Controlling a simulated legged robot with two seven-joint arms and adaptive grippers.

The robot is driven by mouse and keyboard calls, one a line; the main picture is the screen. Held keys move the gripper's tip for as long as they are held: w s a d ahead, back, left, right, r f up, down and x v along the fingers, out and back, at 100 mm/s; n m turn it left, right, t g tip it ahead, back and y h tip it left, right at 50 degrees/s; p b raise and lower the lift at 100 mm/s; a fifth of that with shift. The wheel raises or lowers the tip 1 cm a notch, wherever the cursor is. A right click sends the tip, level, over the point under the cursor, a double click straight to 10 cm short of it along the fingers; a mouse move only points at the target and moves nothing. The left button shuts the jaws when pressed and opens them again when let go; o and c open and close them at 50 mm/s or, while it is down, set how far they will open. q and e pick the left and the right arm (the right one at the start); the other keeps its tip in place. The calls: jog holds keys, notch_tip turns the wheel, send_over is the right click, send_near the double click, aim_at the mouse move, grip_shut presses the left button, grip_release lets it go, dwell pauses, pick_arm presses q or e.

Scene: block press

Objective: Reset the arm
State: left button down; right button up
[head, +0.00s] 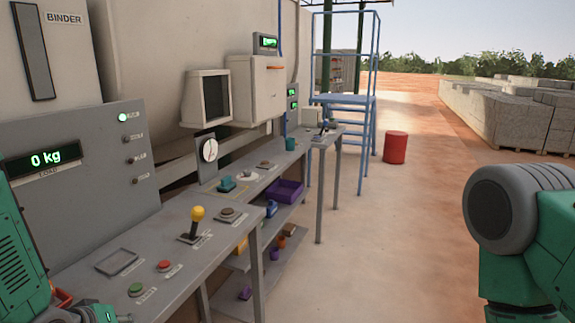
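My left arm (17,255) comes in at the lower left edge. What looks like part of my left gripper (97,315) shows at the bottom edge, in front of the grey console; its fingers are mostly cut off, so I cannot tell whether it is open or shut. My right arm (530,235) shows at the right edge as a green link with a grey round joint; its gripper is out of view. A lever with a yellow knob (197,214) stands upright on the console top (150,245), to the right of the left gripper.
A green button (136,289) and a red button (164,265) sit on the console. A panel (80,185) reads 0 kg with a green lamp lit. More benches (325,140) run back toward a blue stair frame (345,100). A red drum (395,148) stands on open ground.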

pick_arm(q)
jog(key=s+d+f+m+g+b, duration=0.1)
jog(key=s+f+m+g+b, duration=0.1)
jog(key=s+f, duration=0.9)
jog(key=s+d+f+m+g+y+b, duration=0.1)
jog(key=s+d+f+m+g+b, duration=0.1)
jog(key=s+f, duration=0.8)
jog(key=s+m+g+b, duration=0.1)
jog(key=s+m+g, duration=0.1)
jog(key=s, duration=0.4)
jog(key=shift+d+f+m+g+y, duration=0.3)
jog(key=shift+f+m+g, duration=0.1)
jog(key=shift+g, duration=0.4)
pick_arm(e)
jog(key=f, duration=0.5)
jog(key=shift+w+f, duration=0.25)
pick_arm(q)
jog(key=shift+d+r, duration=0.1)
jog(key=shift+d, duration=0.15)
pick_arm(e)
jog(key=shift+d, duration=0.2)
pick_arm(q)
jog(key=shift+s, duration=0.1)
pick_arm(e)
jog(key=shift+w+f, duration=0.1)
